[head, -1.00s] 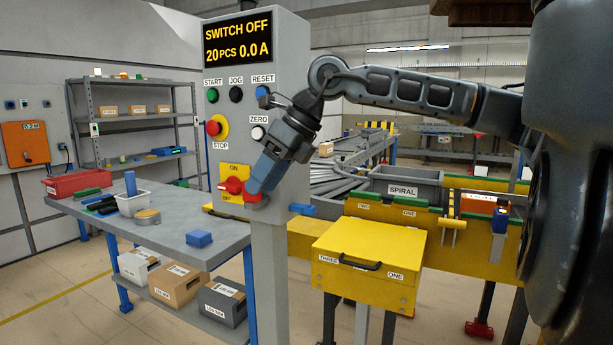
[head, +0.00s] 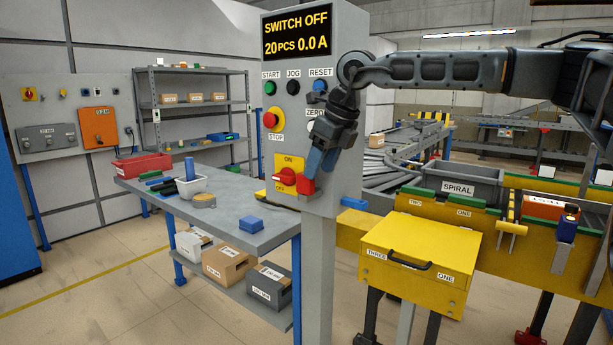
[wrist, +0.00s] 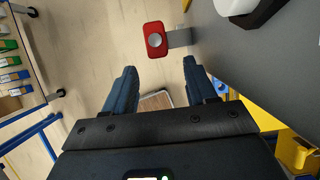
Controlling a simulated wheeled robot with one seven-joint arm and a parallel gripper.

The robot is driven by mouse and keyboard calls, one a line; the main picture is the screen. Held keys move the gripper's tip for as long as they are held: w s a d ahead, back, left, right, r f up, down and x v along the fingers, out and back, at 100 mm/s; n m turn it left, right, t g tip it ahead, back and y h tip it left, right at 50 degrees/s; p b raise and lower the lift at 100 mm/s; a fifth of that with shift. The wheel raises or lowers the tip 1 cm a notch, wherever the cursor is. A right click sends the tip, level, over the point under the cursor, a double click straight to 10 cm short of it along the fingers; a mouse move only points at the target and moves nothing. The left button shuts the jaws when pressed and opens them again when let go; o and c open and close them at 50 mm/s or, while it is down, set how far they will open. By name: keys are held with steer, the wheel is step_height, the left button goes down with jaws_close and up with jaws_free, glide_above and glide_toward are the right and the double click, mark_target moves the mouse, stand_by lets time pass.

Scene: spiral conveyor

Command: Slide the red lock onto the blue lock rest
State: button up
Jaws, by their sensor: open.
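The red lock (head: 307,187) is at the lower front of the control panel, just right of the red rotary switch (head: 285,175) on its yellow plate. In the wrist view the red lock (wrist: 155,47), with a round silver centre, is beside a grey bracket (wrist: 179,37) on the panel. My gripper (wrist: 160,72) is open, its blue fingers apart, with the lock just beyond the fingertips and nothing between them. In the head view my gripper (head: 311,174) points down at the lock. The blue lock rest (head: 354,203) sticks out at the panel's lower right edge.
A grey table (head: 225,235) with a blue block (head: 251,223) and a red bin (head: 142,167) stands left of the panel. A yellow box (head: 420,255) and the yellow conveyor frame (head: 515,245) are at the right. The panel face is close beside my gripper.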

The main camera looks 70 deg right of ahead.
mark_target(305, 179)
steer(key=w, duration=0.3)
steer(key=shift+d+f, duration=0.25)
steer(key=shift+d, duration=0.05)
steer(key=x, duration=0.3)
steer(key=shift+f+p, duration=0.15)
steer(key=shift+p, duration=0.25)
steer(key=shift+w+f, duration=0.1)
steer(key=shift+f, duration=0.4)
steer(key=shift+c, duration=0.3)
jaws_close()
